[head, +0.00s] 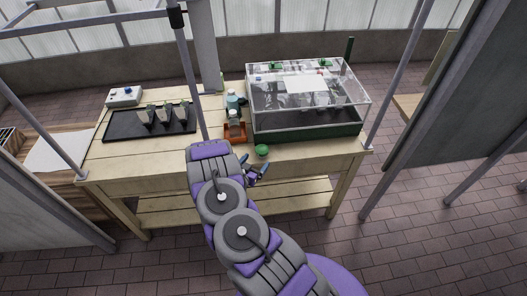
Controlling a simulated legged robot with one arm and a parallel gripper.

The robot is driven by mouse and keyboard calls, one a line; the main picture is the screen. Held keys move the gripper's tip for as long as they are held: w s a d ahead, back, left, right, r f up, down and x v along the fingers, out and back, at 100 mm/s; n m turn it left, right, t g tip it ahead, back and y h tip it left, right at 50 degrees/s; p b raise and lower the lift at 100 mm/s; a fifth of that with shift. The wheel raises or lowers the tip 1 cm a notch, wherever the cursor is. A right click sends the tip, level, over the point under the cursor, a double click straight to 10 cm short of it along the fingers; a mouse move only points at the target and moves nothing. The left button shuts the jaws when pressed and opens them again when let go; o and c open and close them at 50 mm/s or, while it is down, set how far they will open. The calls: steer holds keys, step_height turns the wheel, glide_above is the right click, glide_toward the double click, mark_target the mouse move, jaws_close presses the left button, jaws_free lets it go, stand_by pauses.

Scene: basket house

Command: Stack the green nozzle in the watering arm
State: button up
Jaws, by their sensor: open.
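A small green round piece (262,150), which looks like the green nozzle, sits on the front edge area of the wooden table (310,150). My gripper (259,174) is open and empty in front of the table edge, just below the green piece in the picture and apart from it. My arm hides part of the wrist. An orange-based device with a dark upright part (235,125) stands left of the clear box; it may be the watering arm, but its details are too small to tell.
A clear-lidded box with a dark green base (300,133) fills the table's right side. A black tray (120,127) with several small pots lies on the left. A white control box (124,97) stands behind it. Thin metal posts rise near the table.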

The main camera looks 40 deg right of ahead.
mark_target(259, 153)
steer(key=shift+x, duration=0.85)
steer(key=shift+w+d+f, duration=0.15)
steer(key=shift+w+d, duration=0.5)
steer(key=shift+w, duration=0.15)
steer(key=x, duration=0.6)
steer(key=shift+a+f+b, duration=0.1)
steer(key=shift+f+b, duration=0.05)
steer(key=shift+b, duration=0.15)
steer(key=shift+w+a, duration=0.1)
steer(key=shift+a, duration=0.1)
steer(key=shift+d, duration=0.25)
steer(key=c, duration=0.9)
steer(key=shift+a, duration=0.1)
steer(key=shift+c, duration=1)
